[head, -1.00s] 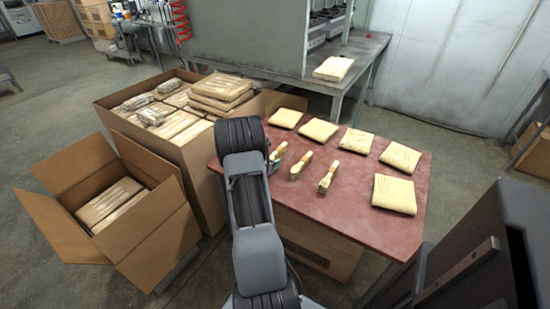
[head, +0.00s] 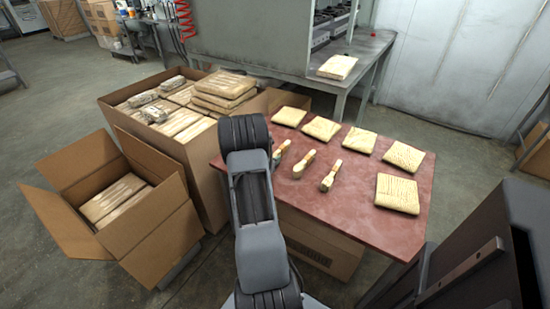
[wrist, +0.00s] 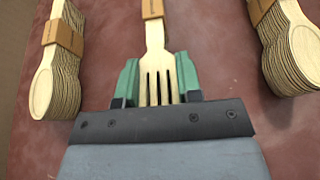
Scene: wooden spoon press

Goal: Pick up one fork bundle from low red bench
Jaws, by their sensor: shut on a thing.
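The low red bench (head: 385,225) stands in front of me. In the wrist view, my gripper (wrist: 155,85) has its green fingers closed on both sides of a pale wooden fork bundle (wrist: 156,50), near its tines, with an orange-brown band further up. A spoon bundle (wrist: 62,60) lies to its left and another spoon bundle (wrist: 288,45) to its right, both clear of the fingers. In the head view, my arm hides the gripper and part of the bench; banded bundles (head: 304,163) (head: 330,176) lie right of it. I cannot tell whether the held bundle is off the bench.
Several pale wrapped packs (head: 397,193) lie along the bench's back and right side. A large carton (head: 180,155) of packs and an open carton (head: 150,235) stand at the left. A grey metal table (head: 375,50) with one pack is behind.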

